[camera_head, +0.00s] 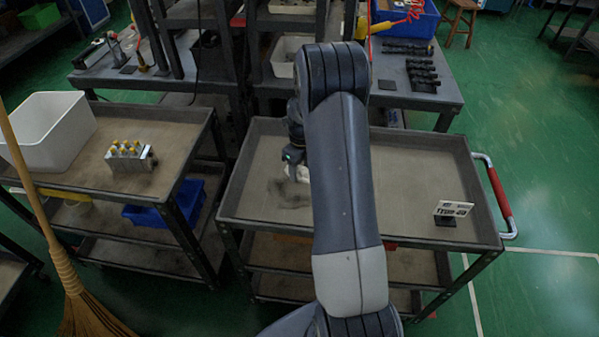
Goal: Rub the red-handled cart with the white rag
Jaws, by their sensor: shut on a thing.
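The red-handled cart (420,224) stands in the middle right, a grey tray-topped cart with a red grip (499,192) on its right end. A dark smudge (290,193) marks its top left of my arm. The white rag (303,174) shows as a small pale patch at the cart's top, mostly hidden behind my arm. My gripper (298,165) is over the left part of the cart top, shut on the rag. Its fingertips are largely hidden by my arm, and I cannot tell whether the rag touches the surface.
A small sign (453,209) stands on the cart's right part. The left cart (160,185) holds a white bin (50,132) and a valve block (130,156). A broom (75,285) stands at lower left. A workbench (420,97) with dark parts lies behind.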

